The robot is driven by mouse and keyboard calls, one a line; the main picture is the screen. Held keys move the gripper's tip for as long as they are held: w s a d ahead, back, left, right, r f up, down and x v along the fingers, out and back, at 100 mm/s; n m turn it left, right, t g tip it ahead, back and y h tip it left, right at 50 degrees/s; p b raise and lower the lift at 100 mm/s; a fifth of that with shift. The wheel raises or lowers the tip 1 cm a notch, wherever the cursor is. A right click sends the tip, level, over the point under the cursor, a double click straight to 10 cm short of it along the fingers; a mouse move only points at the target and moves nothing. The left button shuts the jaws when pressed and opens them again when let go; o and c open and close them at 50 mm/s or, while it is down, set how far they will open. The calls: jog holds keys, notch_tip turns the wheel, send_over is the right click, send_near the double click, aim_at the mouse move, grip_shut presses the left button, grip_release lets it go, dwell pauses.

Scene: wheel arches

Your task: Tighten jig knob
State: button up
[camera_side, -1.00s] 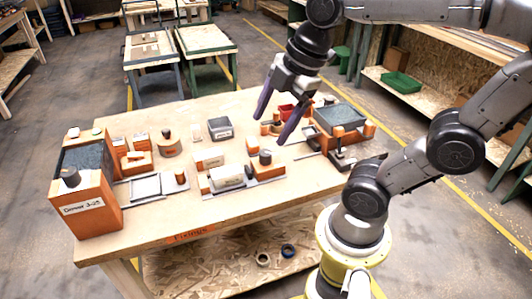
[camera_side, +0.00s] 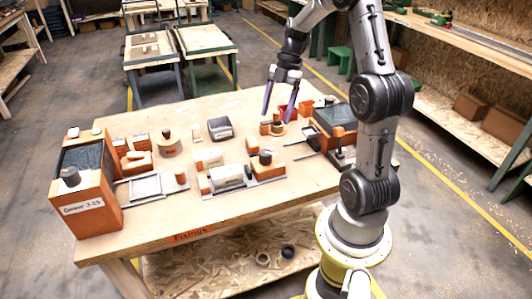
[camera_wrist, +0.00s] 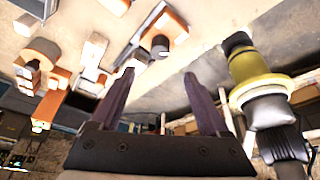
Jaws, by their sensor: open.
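My gripper (camera_side: 276,117) is open, with two purple fingers pointing down near a small round fixture (camera_side: 272,129) at the back right of the bench. The gap between the fingers and the fixture is hard to judge. A dark knob (camera_side: 265,157) stands on an orange block on a grey jig plate (camera_side: 271,173), in front of the gripper. Another dark knob (camera_side: 167,133) sits on a round wooden base. Which one is the jig knob I cannot tell. In the wrist view my gripper (camera_wrist: 160,72) is open and empty, and a dark-topped orange part (camera_wrist: 160,44) shows beyond the fingers.
An orange box with a white label (camera_side: 85,208) stands at the bench's left end. A dark-topped orange fixture (camera_side: 334,117) stands at the right, near my arm.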

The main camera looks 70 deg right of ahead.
aim_at(266, 152)
jog(key=x, duration=1.3)
jog(key=shift+a+f, duration=0.1)
grip_shut()
jog(key=shift+m, duration=0.3)
